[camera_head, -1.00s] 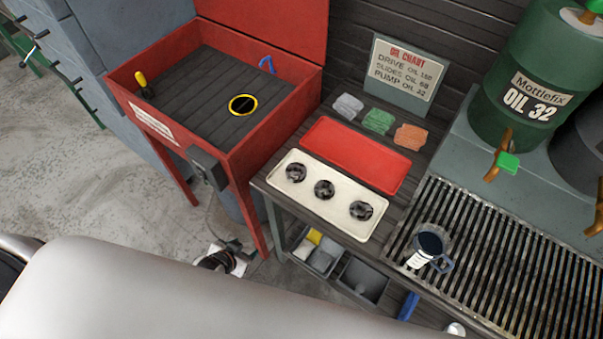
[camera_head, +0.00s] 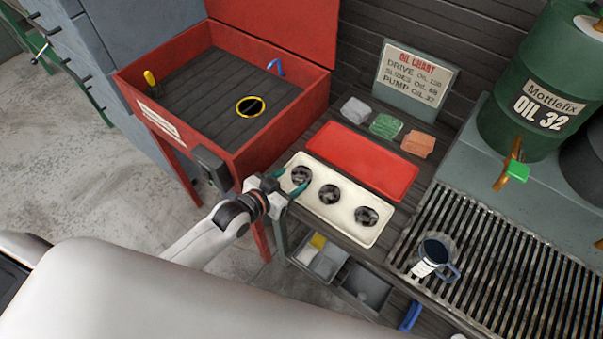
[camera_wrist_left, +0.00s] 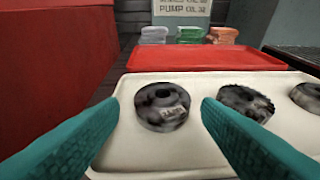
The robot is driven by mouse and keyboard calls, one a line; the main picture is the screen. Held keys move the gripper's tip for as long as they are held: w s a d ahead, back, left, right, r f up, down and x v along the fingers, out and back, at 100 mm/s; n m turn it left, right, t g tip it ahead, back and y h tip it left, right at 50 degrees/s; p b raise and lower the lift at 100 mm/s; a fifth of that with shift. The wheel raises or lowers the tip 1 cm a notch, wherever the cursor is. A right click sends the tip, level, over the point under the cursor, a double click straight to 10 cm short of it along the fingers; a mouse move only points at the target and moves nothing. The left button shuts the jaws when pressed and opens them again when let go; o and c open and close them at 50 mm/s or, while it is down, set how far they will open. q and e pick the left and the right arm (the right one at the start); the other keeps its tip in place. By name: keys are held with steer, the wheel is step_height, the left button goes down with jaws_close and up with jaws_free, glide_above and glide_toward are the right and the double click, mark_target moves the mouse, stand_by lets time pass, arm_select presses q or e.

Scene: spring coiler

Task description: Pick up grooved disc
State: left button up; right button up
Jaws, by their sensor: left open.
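Three dark discs lie in a row in a cream tray (camera_head: 322,211). The left disc (camera_head: 301,175) also shows in the left wrist view (camera_wrist_left: 162,107), with a centre hole, a fairly smooth side and a small pale label. The middle disc (camera_head: 329,194) looks toothed in the wrist view (camera_wrist_left: 245,102). The right disc (camera_head: 367,216) is partly cut off there. I cannot tell for sure which disc is grooved. My left gripper (camera_head: 289,183) is open at the tray's left end, its teal fingers (camera_wrist_left: 161,106) to either side of the left disc in the wrist view. My right gripper is not in view.
A red tray (camera_head: 361,160) lies behind the cream tray, with folded cloths (camera_head: 386,126) beyond. A red basin (camera_head: 225,147) stands to the left. A mug (camera_head: 436,254) stands on the grating (camera_head: 485,262) at right, below the green oil drum (camera_head: 532,85).

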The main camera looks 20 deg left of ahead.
mark_target(303, 172)
arm_select(q)
steer(key=x, duration=0.5)
steer(key=shift+w+d+r+p, duration=0.15)
steer(key=shift+d+r+p, duration=0.1)
steer(key=shift+p, duration=0.15)
steer(key=shift+c, duration=0.4)
steer(key=shift+r, duration=0.1)
steer(key=c, duration=0.9)
